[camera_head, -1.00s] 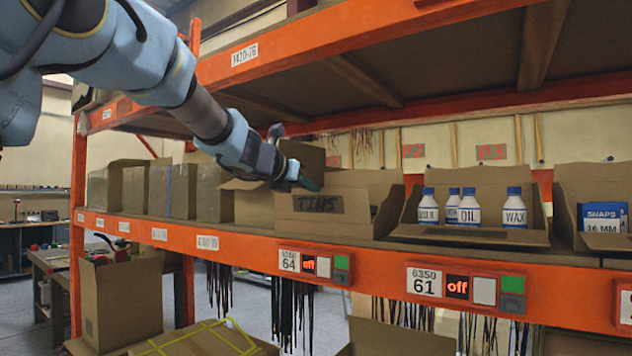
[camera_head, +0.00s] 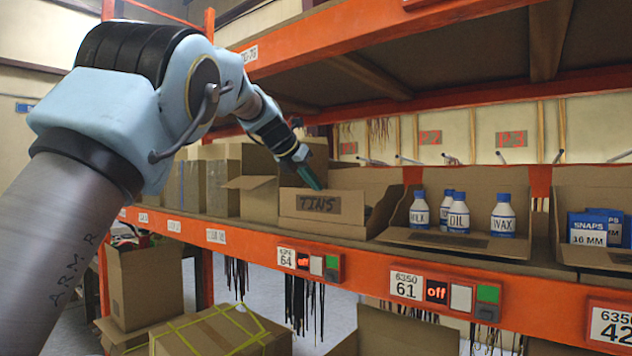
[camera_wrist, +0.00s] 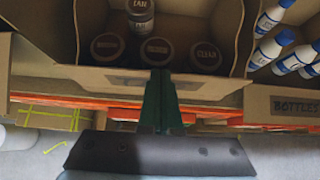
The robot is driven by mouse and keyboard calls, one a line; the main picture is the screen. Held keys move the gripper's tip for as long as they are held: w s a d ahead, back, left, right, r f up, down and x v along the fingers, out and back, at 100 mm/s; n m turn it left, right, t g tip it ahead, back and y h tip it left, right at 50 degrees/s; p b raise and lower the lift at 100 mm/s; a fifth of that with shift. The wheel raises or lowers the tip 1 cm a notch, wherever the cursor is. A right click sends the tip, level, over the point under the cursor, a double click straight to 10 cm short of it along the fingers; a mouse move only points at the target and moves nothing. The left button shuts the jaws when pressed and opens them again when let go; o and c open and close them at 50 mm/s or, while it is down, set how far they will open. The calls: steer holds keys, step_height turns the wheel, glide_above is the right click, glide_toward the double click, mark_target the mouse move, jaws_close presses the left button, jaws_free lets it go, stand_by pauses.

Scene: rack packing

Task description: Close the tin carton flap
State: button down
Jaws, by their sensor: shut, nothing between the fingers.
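The tin carton (camera_head: 345,222) is a brown cardboard box on the orange shelf. Its front flap, marked TINS (camera_head: 318,203), faces me and stands raised at the front. In the wrist view the carton is open at the top, with several dark round-lidded tins (camera_wrist: 156,50) inside. The carton's front cardboard edge (camera_wrist: 100,78) runs across below them. My gripper (camera_head: 314,182) points down at the TINS panel from above, its teal fingers together and empty. In the wrist view the gripper (camera_wrist: 159,75) overlaps the front edge; I cannot tell whether it touches.
A carton of white, blue-capped bottles (camera_head: 458,212) stands to the right, its front flap folded outward. Blue SNAPS boxes (camera_head: 588,228) are farther right. Closed cartons (camera_head: 222,185) stand to the left. The orange shelf beam (camera_head: 370,268) runs below, and another shelf hangs overhead.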

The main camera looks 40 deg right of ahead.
steer(key=shift+d+f, duration=0.15)
steer(key=shift+f, duration=0.3)
steer(key=shift+r, duration=0.1)
